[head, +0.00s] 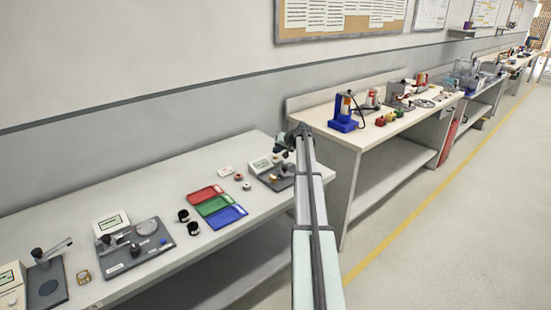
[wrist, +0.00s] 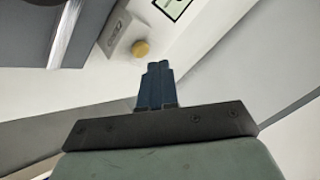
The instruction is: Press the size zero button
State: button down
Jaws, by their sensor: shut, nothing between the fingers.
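A yellow round button (wrist: 141,49) sits on a pale box with a small, blurred label (wrist: 116,36) beside it in the wrist view. I cannot read the label surely as size zero. My gripper (wrist: 157,66) is shut and empty; its dark fingertips appear just below and right of the button in the picture, with a visible gap. In the head view my gripper (head: 283,148) is over a white instrument (head: 260,164) with a small display, on a dark base at the far end of the near table. The button cannot be made out there.
Red (head: 205,194), green (head: 213,205) and blue (head: 226,216) trays lie left of the instrument. Small rings (head: 238,177) lie near it. A second bench (head: 398,130) with a blue device (head: 343,123) stands to the right.

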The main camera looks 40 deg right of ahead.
aim_at(277, 159)
jog(key=shift+r, duration=0.15)
notch_tip(277, 159, up, 5)
jog(key=shift+f, duration=0.15)
dwell(0.4)
dwell(0.7)
